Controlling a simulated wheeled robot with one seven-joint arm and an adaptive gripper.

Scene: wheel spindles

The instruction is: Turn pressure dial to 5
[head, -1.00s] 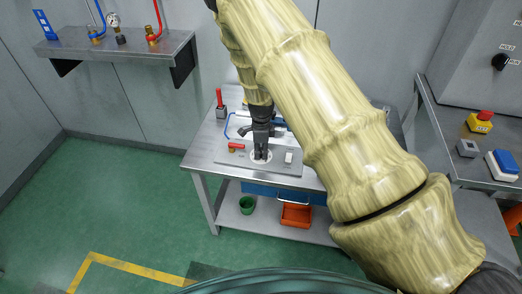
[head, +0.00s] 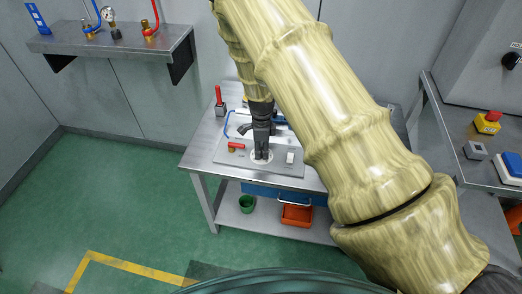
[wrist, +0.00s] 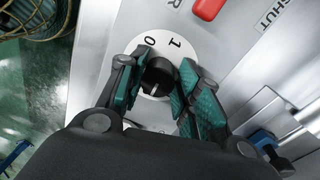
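The pressure dial is a black knob (wrist: 158,76) on a white round scale plate (wrist: 179,38) in the wrist view. The numbers 0 and 1 show at the plate's top; the rest of the scale is hidden by my fingers. A pale mark on the knob faces the lower part of the picture. My gripper (wrist: 161,80) has its two teal-padded fingers on either side of the knob, close against it. In the head view my gripper (head: 262,157) points down at the white plate on the grey panel (head: 230,158), hiding the knob.
A red handle (head: 236,146) and a white switch (head: 290,158) flank the dial on the panel. A red upright lever (head: 218,97) stands behind on the table (head: 199,158). A wall shelf (head: 110,45) holds valves and a gauge. Green floor at left is clear.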

